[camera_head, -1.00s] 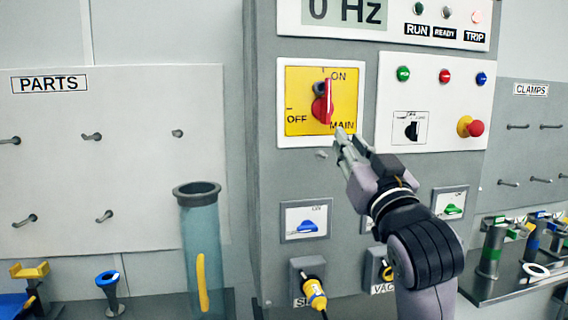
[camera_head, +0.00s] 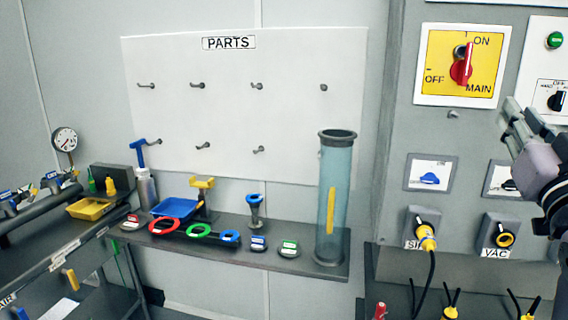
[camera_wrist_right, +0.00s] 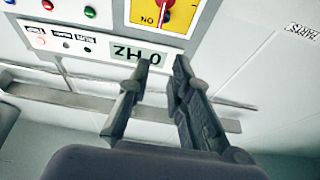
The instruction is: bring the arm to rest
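My right gripper (camera_head: 518,122) is at the right of the head view, in front of the grey control cabinet (camera_head: 400,130) and apart from its switches. In the right wrist view its two fingers (camera_wrist_right: 155,75) stand apart with nothing between them. The red main switch (camera_head: 461,68) on its yellow plate is up and left of the gripper, its handle near upright toward ON. It also shows at the top of the right wrist view (camera_wrist_right: 167,8). My left gripper is in neither view.
A shelf (camera_head: 300,262) left of the cabinet holds a tall clear tube (camera_head: 345,200), coloured rings and small parts under a PARTS pegboard (camera_head: 300,110). Yellow plugs (camera_head: 427,238) and cables hang low on the cabinet. A bench with a gauge (camera_head: 64,140) stands far left.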

